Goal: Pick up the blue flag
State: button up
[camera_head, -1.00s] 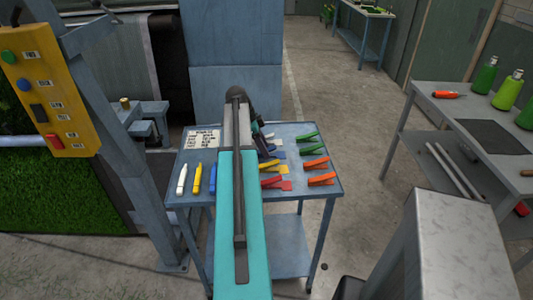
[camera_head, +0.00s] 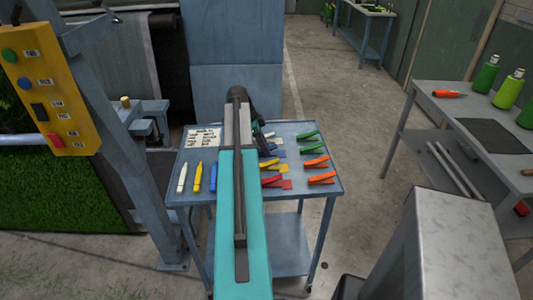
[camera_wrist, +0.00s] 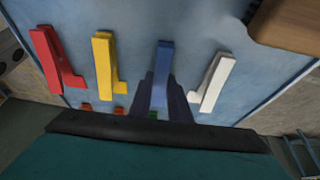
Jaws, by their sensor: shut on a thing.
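The blue flag (camera_wrist: 164,58) stands out between a yellow flag (camera_wrist: 104,62) and a white flag (camera_wrist: 217,80) in the wrist view. My gripper (camera_wrist: 161,92) is shut on the blue flag, with a dark finger on each side of its lower part. The fingers hide some of it. In the head view a blue piece of the flag (camera_head: 279,154) shows just right of my arm, which hides most of my gripper. I cannot tell whether the flag is clear of the cart top. A red flag (camera_wrist: 50,60) lies at the left of the wrist view.
A yellow button panel (camera_head: 45,80) stands at left. A bench with bottles (camera_head: 508,90) stands at right.

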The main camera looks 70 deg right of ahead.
jog(key=shift+r, duration=0.1)
notch_tip(320, 180, up, 10)
jog(key=b, duration=0.2)
dwell(0.7)
dwell(0.6)
